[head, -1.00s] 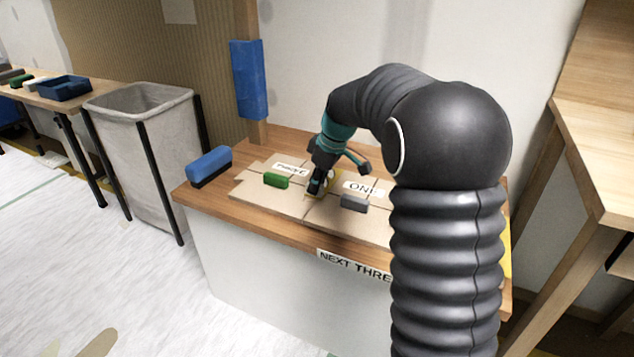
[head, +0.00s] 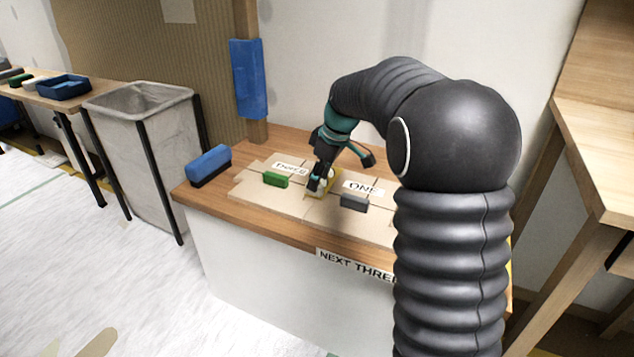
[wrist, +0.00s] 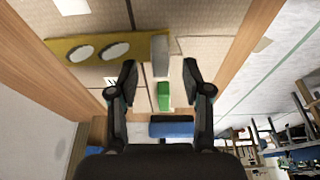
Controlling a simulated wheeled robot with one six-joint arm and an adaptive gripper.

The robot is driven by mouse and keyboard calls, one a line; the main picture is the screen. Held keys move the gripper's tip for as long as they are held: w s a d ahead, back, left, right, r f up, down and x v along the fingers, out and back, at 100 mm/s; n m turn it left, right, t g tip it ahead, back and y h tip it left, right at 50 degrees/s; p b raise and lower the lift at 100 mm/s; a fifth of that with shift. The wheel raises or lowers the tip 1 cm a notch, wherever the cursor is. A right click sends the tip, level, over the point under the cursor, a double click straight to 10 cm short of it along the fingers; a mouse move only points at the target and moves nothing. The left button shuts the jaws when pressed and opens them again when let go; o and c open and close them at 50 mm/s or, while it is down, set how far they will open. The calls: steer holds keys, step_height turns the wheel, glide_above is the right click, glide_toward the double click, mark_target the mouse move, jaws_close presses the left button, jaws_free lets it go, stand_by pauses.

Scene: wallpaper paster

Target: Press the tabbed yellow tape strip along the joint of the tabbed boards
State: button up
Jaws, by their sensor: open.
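The yellow tape strip (head: 331,184) lies on the tan boards (head: 290,203), partly hidden behind my gripper in the head view. In the wrist view the strip (wrist: 75,46) runs across the upper left, with two pale ovals on it. Its right end meets the grey block (wrist: 160,56). My gripper (head: 341,171) is low over the boards by the strip, its fingers spread. In the wrist view the gripper (wrist: 159,76) has nothing held between its fingertips. I cannot tell whether a finger touches the strip.
On the boards are a green block (head: 276,180), a grey block (head: 354,202) and labels THREE (head: 290,168) and ONE (head: 363,188). A blue block (head: 209,165) stands at the table's left edge. A blue pad (head: 249,80) is on the post behind. A grey bin (head: 140,140) stands left.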

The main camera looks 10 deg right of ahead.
steer(key=v, duration=0.9)
steer(key=shift+r, duration=0.35)
steer(key=shift+s+d, duration=0.1)
steer(key=shift+s, duration=0.05)
steer(key=s+d+f+m+h, duration=0.1)
steer(key=s+f+m, duration=0.4)
steer(key=s+m, duration=0.15)
steer(key=s+r+m+t+h+p, duration=0.1)
steer(key=s+r+m+p, duration=0.1)
steer(key=s, duration=1.1)
steer(key=s+r+m+t+p, duration=0.2)
steer(key=s+r+p, duration=0.1)
steer(key=s, duration=1)
steer(key=shift+s+a+r+t+h+p, duration=0.2)
steer(key=shift+a+r+t+h+p, duration=0.15)
steer(key=shift+p, duration=0.55)
